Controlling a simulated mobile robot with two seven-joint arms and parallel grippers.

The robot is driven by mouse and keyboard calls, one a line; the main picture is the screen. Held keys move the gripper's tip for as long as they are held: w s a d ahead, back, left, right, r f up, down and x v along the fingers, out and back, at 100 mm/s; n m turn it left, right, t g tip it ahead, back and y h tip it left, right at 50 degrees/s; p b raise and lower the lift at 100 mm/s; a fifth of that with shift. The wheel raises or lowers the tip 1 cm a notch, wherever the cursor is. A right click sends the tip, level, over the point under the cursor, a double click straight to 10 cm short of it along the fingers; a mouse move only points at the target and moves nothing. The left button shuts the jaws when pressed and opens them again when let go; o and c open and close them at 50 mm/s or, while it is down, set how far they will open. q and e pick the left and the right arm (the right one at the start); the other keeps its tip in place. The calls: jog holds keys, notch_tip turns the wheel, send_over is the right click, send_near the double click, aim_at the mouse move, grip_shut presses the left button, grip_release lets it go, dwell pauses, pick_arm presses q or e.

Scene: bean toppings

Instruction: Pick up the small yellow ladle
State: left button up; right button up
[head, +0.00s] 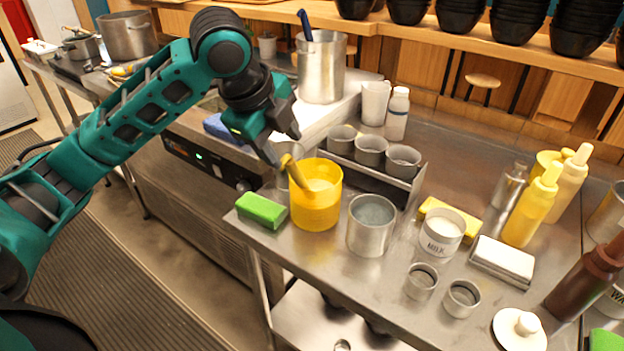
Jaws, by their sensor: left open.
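The small yellow ladle (295,173) stands tilted in a yellow container (316,208) near the left front edge of the steel counter. Its handle sticks out over the rim toward the upper left; its lower end is hidden inside. My left gripper (283,148) is open and empty, just above and slightly left of the handle's top end. It points down toward the handle and appears apart from it, though the exact gap is hard to tell. My right gripper is not in view.
A green sponge (262,210) lies left of the container, and a metal cup (371,225) stands right of it. Behind is a rack (402,185) holding metal cups. A tall steel pot (321,68) stands further back. A milk can (441,233) and bottles are to the right.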

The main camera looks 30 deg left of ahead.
aim_at(298, 185)
pick_arm(q)
jog(key=x, duration=1)
jog(key=shift+f, duration=0.4)
jog(key=shift+c, duration=0.3)
grip_shut()
